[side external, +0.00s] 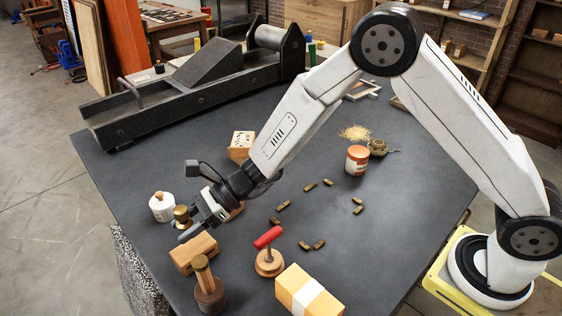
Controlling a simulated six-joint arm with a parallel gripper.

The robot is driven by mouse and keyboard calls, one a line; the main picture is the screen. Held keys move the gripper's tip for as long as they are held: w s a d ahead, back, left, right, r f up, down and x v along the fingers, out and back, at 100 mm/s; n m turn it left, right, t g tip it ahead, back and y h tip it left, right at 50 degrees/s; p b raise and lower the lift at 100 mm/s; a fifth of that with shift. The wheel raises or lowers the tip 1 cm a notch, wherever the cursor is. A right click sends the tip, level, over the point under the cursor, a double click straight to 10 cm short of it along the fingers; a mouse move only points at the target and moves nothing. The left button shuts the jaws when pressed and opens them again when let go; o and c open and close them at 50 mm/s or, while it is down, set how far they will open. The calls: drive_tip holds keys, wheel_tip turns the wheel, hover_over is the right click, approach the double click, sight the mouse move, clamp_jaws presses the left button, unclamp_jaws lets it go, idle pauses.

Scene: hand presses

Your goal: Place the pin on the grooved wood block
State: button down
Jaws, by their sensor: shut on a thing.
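My gripper (196,228) is low over the left front of the table, pointing down and to the left. It is shut on the pin, which is mostly hidden between the fingers and hard to tell from them. A plain wood block (193,256) lies just below and in front of the fingertips; it looks like the grooved block, but I cannot make out its groove from here. I cannot tell whether the pin touches the block. A brass-coloured knob-like piece (181,212) shows right beside the fingers, to their left.
A white jar (162,207) stands left of my gripper. A wooden-handled stamp (207,287) and a red-handled stamp (268,255) stand in front. A banded block (308,293), an orange-labelled jar (357,160) and several small brass pieces are on the table. A large press (200,80) fills the back.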

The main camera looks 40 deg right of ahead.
drive_tip(key=shift+f, duration=1.2)
drive_tip(key=shift+f, duration=0.15)
drive_tip(key=shift+c, duration=1.2)
unclamp_jaws()
drive_tip(key=shift+d+r, duration=0.1)
drive_tip(key=shift+r, duration=0.1)
drive_tip(key=v, duration=1.1)
drive_tip(key=shift+d+r, duration=0.2)
drive_tip(key=shift+d, duration=0.15)
drive_tip(key=shift+s, duration=0.1)
